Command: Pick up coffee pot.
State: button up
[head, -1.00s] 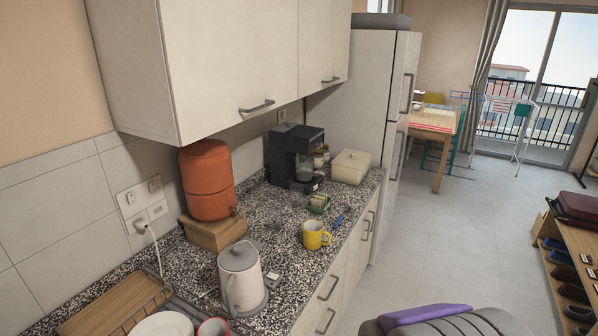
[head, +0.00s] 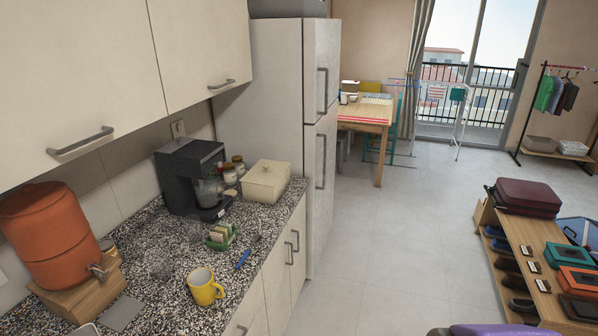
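The coffee pot (head: 208,191) is a clear glass carafe. It sits inside the black coffee maker (head: 181,178) on the speckled counter, against the tiled wall. Its front side shows; the machine's body hides part of it. My gripper is not in view, so I cannot see whether it is open or shut.
A cream lidded box (head: 265,181), small jars (head: 232,172), a green sponge holder (head: 221,236) and a yellow mug (head: 205,288) stand near the machine. An orange dispenser (head: 48,234) is left. Cabinets (head: 195,45) overhang the counter (head: 160,245). Open floor (head: 390,240) lies right.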

aim_at(207, 191)
jog(key=i+l+z, duration=0.1)
jog(key=i, duration=0.35)
jog(key=i+l, duration=0.25)
jog(key=i, duration=0.25)
jog(key=i+l+z, duration=0.15)
jog(key=i, duration=0.35)
jog(key=i+j+u, duration=0.15)
jog(key=u, duration=0.3)
jog(key=i+u, duration=0.3)
jog(key=u, duration=0.15)
jog(key=i+u, duration=0.2)
jog(key=u, duration=0.2)
jog(key=i+l+u, duration=0.15)
jog(key=u, duration=0.3)
jog(key=i+u, duration=0.45)
